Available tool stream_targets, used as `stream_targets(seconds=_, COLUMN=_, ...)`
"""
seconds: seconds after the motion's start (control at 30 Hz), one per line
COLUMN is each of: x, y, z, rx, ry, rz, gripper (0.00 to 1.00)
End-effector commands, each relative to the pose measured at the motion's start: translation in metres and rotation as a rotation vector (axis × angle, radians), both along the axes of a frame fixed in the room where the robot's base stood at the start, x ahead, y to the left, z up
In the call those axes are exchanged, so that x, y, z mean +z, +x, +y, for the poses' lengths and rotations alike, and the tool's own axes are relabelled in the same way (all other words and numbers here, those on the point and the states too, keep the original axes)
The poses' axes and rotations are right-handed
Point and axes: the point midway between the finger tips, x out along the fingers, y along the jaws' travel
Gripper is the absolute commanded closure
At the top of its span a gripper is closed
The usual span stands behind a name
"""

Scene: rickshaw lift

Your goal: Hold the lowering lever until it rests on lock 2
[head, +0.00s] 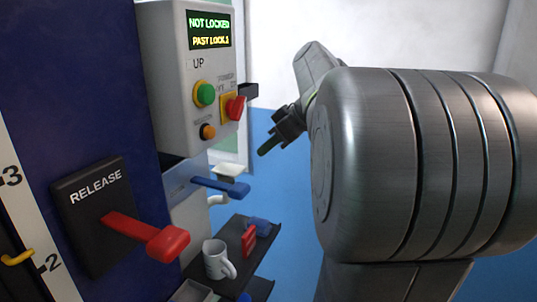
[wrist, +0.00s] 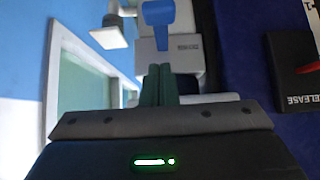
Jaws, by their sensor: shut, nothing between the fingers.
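A blue lever (head: 222,187), which I take for the lowering lever, sticks out from a pale box below the control panel. It also shows in the wrist view (wrist: 158,18), just beyond my fingertips, with a visible gap. My gripper (head: 266,148) is shut and empty, up and to the right of the lever in the head view. Its dark green fingers lie together in the wrist view (wrist: 160,72). The display (head: 209,29) reads "NOT LOCKED" and "PAST LOCK 1". A yellow pointer (head: 17,257) on the scale sits slightly above the 2 mark.
A red lever (head: 150,238) marked RELEASE is at the lower left. The panel (head: 165,60) has a green button (head: 205,94), a red switch (head: 235,108) and an orange button (head: 208,132). A dark shelf (head: 215,272) below carries a white mug (head: 216,260).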

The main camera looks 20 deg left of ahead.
Motion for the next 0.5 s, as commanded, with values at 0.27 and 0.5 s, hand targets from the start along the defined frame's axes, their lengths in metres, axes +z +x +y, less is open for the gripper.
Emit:
stream_targets(seconds=0.27, x=-0.044, y=0.002, z=0.043, rx=0.004, ry=-0.002, rz=0.006, gripper=1.00)
stream_targets(seconds=0.5, x=-0.080, y=0.004, z=0.055, rx=-0.001, ry=-0.003, rz=0.004, gripper=1.00)
